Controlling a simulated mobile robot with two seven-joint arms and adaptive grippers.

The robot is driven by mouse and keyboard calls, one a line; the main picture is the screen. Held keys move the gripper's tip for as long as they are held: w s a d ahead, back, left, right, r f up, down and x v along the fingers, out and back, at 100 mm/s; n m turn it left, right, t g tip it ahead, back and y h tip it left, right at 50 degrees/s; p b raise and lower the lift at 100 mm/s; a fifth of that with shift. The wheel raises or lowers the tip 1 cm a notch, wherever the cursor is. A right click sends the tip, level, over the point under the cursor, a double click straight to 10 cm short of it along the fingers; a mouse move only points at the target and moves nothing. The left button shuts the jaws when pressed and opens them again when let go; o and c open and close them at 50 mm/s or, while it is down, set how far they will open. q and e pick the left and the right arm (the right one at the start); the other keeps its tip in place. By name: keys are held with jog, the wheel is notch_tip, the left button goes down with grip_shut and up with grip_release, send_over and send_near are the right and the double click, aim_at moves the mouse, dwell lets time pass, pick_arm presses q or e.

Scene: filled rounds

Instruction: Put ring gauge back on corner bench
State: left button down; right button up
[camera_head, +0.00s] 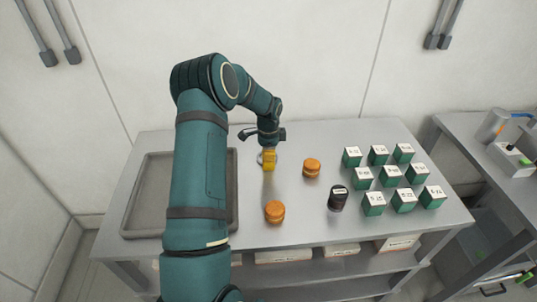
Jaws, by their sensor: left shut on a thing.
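My left arm reaches up from the bottom and bends over the bench. Its dark left gripper (268,146) points down over the back middle of the metal bench (310,228) and is shut on a yellow piece with a small silvery part at its left side, which I take to be the ring gauge (269,162). The gripper's fingers partly hide its top. I cannot tell whether it touches the bench top. My right gripper is not in view.
Two orange round pieces (312,167) (275,211) and a dark jar (338,198) stand nearby. Several green boxes with white tops (390,176) fill the right. A grey tray (130,220) lies left, partly behind my arm. Another bench (462,135) with equipment is at far right.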

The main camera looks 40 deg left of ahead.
pick_arm(q)
jog(key=shift+f, duration=0.1)
jog(key=c, duration=1)
grip_release()
jog(key=shift+c, duration=0.2)
jog(key=shift+r, duration=0.45)
notch_tip(320, 180, up, 12)
jog(key=shift+d+f, duration=0.1)
jog(key=shift+f, duration=0.15)
jog(key=shift+s, duration=0.1)
